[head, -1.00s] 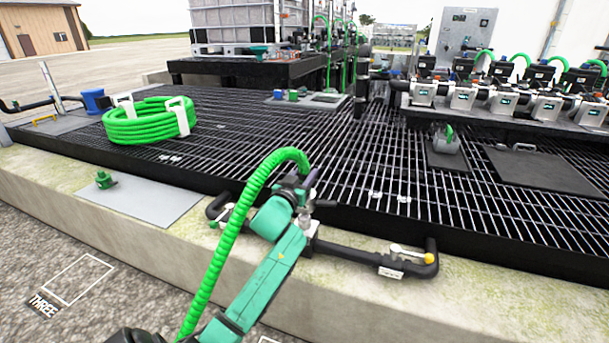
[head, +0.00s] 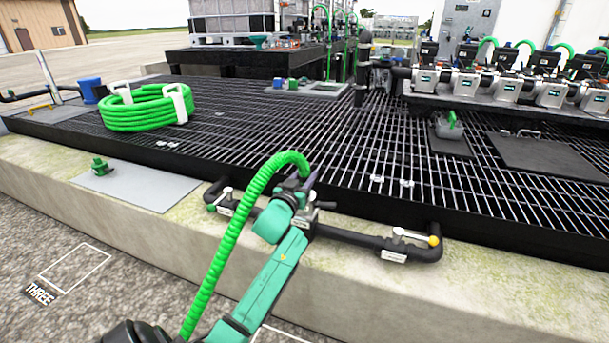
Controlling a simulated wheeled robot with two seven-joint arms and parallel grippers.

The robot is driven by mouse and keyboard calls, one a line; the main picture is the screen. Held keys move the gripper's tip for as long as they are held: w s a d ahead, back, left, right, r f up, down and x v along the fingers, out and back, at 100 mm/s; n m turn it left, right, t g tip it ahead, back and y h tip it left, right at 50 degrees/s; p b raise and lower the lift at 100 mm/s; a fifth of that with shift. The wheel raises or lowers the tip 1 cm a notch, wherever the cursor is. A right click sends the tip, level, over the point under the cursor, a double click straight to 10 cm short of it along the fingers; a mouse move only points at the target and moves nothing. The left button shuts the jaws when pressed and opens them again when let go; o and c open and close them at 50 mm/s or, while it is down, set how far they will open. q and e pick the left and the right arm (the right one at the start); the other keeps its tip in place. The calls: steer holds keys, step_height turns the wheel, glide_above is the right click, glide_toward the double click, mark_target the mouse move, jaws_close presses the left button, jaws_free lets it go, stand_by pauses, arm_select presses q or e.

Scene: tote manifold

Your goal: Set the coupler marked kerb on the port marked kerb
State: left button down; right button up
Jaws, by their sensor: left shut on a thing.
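My left gripper (head: 303,186) is at the end of the green arm, over the middle of a black pipe (head: 345,236) on the concrete kerb. It is shut on the coupler at the end of a green ribbed hose (head: 232,235), which arches over the wrist. The coupler is mostly hidden by the gripper and hose, and no marking on it can be read. The pipe has valves with pale handles at its left (head: 226,194) and right (head: 412,237) ends. Its middle, where a port may be, is hidden behind my wrist; I cannot tell whether the coupler touches it. My right gripper is not in view.
A coiled green hose (head: 148,113) lies on the black grating (head: 270,130). A green fitting (head: 101,166) stands on a grey plate (head: 150,187) at left. Several pumps (head: 508,88) line the back right. The concrete right of the pipe is clear.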

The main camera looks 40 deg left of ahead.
arm_select(q)
steer(key=shift+c, duration=1.8)
jaws_free()
steer(key=shift+f, duration=0.1)
steer(key=p+v, duration=0.3)
steer(key=v, duration=1.1)
steer(key=shift+s+p, duration=0.3)
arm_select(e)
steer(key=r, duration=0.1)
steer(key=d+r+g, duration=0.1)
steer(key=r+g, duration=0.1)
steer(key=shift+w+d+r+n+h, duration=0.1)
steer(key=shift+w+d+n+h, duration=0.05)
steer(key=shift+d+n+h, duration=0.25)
arm_select(q)
steer(key=shift+d, duration=0.2)
